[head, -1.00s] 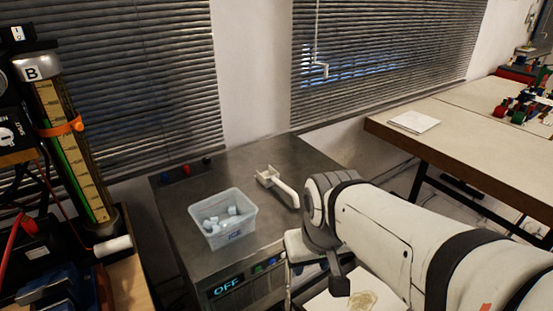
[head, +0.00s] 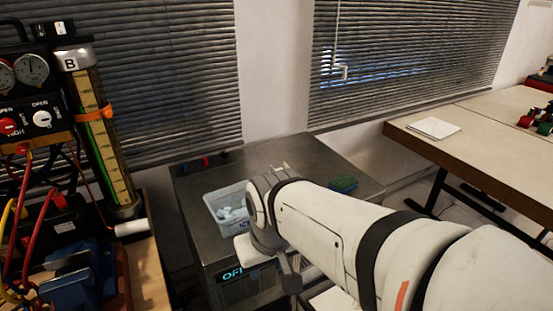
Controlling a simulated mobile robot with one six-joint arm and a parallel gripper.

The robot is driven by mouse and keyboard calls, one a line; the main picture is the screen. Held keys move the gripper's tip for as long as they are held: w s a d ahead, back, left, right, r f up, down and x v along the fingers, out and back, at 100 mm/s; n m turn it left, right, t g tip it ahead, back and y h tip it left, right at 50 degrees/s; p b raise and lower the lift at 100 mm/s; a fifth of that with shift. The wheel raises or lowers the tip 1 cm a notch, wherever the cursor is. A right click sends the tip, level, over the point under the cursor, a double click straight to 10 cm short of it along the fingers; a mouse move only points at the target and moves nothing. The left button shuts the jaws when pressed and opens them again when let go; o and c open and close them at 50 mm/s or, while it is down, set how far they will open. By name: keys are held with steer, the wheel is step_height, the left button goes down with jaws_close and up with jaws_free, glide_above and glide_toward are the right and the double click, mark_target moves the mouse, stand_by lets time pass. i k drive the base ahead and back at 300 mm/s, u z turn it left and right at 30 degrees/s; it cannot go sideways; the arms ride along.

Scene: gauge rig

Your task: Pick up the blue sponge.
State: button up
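The blue sponge (head: 343,184) has a green top and lies on the grey metal bench top, right of the bin and just behind my arm. My arm crosses the front of the bench, with its wrist beside the clear bin. A dark part of my gripper (head: 290,276) hangs below the wrist, in front of the bench and apart from the sponge. The fingertips cannot be made out, so its opening is unclear.
A clear bin (head: 213,208) of pale blocks stands on the bench (head: 310,152), partly behind my wrist. The tip of a white scoop (head: 280,168) shows behind my arm. A gauge rig (head: 95,130) stands left. A table (head: 485,145) with a white pad (head: 434,128) is right.

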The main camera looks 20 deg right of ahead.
mark_target(343, 184)
steer(key=u, duration=0.1)
steer(key=k, duration=1)
steer(key=z, duration=0.6)
steer(key=i, duration=1.5)
steer(key=z, duration=0.05)
